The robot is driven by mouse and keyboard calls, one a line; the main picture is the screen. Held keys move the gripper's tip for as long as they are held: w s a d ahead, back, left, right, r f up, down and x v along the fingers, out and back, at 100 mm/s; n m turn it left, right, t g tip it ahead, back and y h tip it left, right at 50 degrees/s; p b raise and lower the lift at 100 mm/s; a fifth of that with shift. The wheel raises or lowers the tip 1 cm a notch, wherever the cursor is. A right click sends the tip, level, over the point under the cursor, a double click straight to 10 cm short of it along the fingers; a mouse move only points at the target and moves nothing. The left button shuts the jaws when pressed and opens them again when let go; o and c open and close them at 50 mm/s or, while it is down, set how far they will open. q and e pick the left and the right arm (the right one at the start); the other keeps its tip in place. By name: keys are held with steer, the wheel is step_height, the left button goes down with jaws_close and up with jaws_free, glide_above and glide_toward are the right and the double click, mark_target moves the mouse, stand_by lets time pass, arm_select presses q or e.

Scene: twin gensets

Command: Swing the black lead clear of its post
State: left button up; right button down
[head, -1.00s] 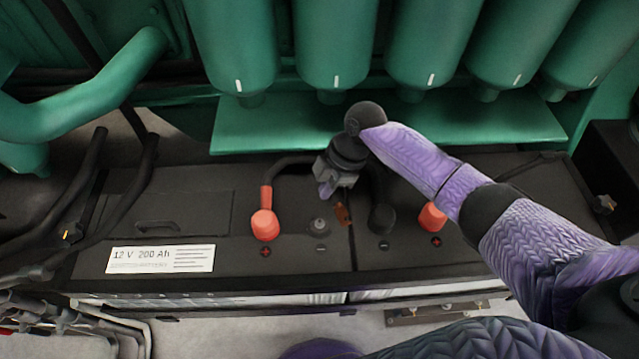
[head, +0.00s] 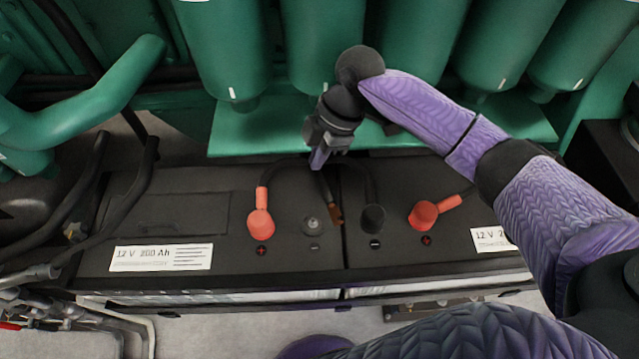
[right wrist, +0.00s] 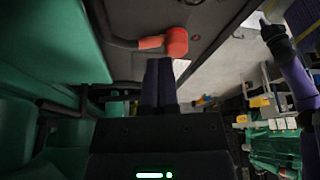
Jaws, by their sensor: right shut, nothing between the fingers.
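My right gripper (head: 318,162) is shut and empty. It is over the back edge of the left battery, behind its bare metal negative post (head: 314,225). The black lead (head: 325,190) ends in a copper-coloured lug (head: 337,216), which lies just right of that post and looks apart from it. The lead's upper part is hidden near the gripper. In the right wrist view the closed fingers (right wrist: 164,75) point towards a red terminal boot (right wrist: 176,42), with nothing between them. My left gripper is not seen.
The left battery (head: 125,205) has a red boot (head: 260,222) on its positive post. The right battery (head: 470,215) has a black boot (head: 373,217) and another red boot (head: 423,214). A green ledge (head: 240,135) and green cylinders (head: 325,40) stand close behind.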

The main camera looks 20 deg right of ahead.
step_height(320, 180, down, 2)
steer(key=b, duration=0.3)
glide_above(308, 203)
steer(key=a, duration=0.1)
step_height(308, 203, down, 5)
steer(key=shift+f, duration=0.15)
steer(key=b+x, duration=0.1)
steer(key=x, duration=0.2)
steer(key=shift+d+f, duration=0.1)
steer(key=shift+f, duration=0.15)
steer(key=d, duration=0.3)
steer(key=shift+d+b, duration=0.15)
steer(key=shift+b, duration=0.2)
steer(key=shift+d, duration=0.25)
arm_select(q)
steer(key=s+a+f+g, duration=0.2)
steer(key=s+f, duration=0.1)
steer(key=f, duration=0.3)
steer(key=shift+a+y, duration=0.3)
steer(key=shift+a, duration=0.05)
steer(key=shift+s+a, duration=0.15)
